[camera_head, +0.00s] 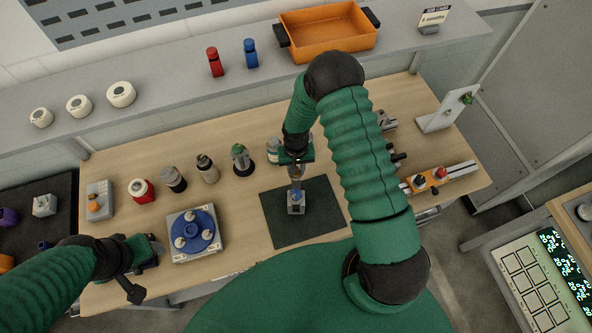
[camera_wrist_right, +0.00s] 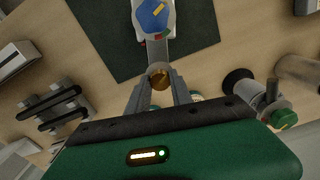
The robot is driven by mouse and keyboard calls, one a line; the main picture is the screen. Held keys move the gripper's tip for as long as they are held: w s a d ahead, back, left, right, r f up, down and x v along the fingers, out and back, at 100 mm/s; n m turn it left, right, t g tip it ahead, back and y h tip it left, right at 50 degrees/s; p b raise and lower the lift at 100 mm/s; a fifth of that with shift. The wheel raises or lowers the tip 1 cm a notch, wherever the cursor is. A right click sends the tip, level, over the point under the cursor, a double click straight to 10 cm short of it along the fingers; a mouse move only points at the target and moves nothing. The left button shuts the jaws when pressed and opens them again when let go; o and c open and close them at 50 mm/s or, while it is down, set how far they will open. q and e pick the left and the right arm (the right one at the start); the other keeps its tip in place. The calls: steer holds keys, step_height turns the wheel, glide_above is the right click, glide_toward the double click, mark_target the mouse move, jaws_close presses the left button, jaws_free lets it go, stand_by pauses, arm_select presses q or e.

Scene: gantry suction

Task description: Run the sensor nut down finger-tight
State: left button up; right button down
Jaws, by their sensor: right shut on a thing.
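My right gripper (camera_head: 297,172) points down over the dark green mat. In the right wrist view its two fingers (camera_wrist_right: 160,90) are shut on a small round brass piece, which looks like the sensor nut (camera_wrist_right: 160,76). Just beyond the nut is a grey fixture with a blue round top (camera_wrist_right: 152,18) bearing a yellow mark. In the head view this fixture (camera_head: 296,208) stands on the mat (camera_head: 325,215), right below the fingers. Whether the nut touches a thread is hidden. My left gripper (camera_head: 152,250) is low at the table's left front; its jaw state is unclear.
A grey tray with a blue disc (camera_head: 197,234) lies left of the mat. Several small bottles and a red-sided pot (camera_head: 141,191) stand in a row behind it. An orange slide fixture (camera_head: 425,182) is at the right. An orange bin (camera_head: 328,32) is on the back shelf.

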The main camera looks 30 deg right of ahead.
steer(key=m+b, duration=0.1)
steer(key=m, duration=0.1)
steer(key=shift+f+m+b, duration=0.15)
steer(key=shift+m+b, duration=0.2)
steer(key=shift+m, duration=0.05)
steer(key=m+b, duration=0.1)
steer(key=m, duration=0.1)
steer(key=shift+m, duration=0.4)
steer(key=shift+m+b, duration=0.55)
steer(key=shift+m, duration=2.15)
steer(key=c, duration=1.1)
jaws_free()
steer(key=shift+r, duration=0.2)
